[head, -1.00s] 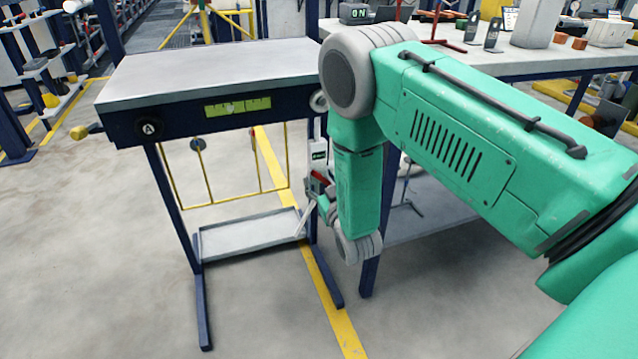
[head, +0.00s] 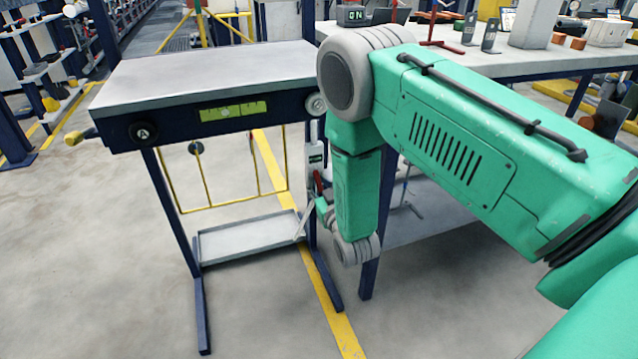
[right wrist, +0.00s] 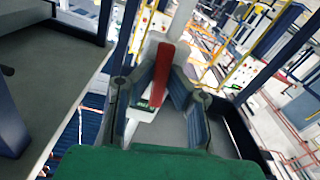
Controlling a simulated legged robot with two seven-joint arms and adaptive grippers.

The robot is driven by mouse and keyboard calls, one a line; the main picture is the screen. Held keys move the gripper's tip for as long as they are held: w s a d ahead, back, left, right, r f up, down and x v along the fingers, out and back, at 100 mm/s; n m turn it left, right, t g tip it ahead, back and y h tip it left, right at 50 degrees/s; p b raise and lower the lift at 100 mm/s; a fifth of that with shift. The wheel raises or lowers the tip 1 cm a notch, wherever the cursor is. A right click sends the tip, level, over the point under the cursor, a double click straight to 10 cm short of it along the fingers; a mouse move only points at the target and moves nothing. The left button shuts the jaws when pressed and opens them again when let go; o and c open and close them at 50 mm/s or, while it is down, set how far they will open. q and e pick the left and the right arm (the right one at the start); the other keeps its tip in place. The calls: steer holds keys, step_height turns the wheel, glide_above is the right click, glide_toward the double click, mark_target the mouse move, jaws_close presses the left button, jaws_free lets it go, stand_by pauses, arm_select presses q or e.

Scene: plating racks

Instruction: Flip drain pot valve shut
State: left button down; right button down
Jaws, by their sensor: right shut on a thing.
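The drain pot valve's red handle (right wrist: 164,72) stands between the two blue-padded fingers of my right gripper (right wrist: 162,84) in the right wrist view. The fingers are shut on it. In the head view the red handle (head: 318,181) is small and nearly upright, beside the bench's right leg, below a pale pot body (head: 315,152) with a dark green label. My right gripper (head: 322,203) is partly hidden there by my green forearm. The valve's body and pipe joint are mostly hidden. My left gripper is in neither view.
A grey-topped bench (head: 215,72) with a dark blue frame stands at the left. A shallow grey tray (head: 248,238) sits low beneath it, with a yellow wire frame (head: 212,206) above. A second bench (head: 510,62) stands behind my right arm. Open floor lies in front.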

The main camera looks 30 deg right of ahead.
steer(key=shift+s+a+f, duration=0.1)
steer(key=shift+a+f, duration=0.05)
steer(key=shift+f, duration=0.05)
steer(key=shift+s+f, duration=0.1)
stand_by(0.6)
steer(key=c, duration=1.4)
jaws_free()
steer(key=shift+o, duration=0.7)
steer(key=v, duration=1.1)
steer(key=shift+s, duration=0.35)
steer(key=shift+a, duration=0.1)
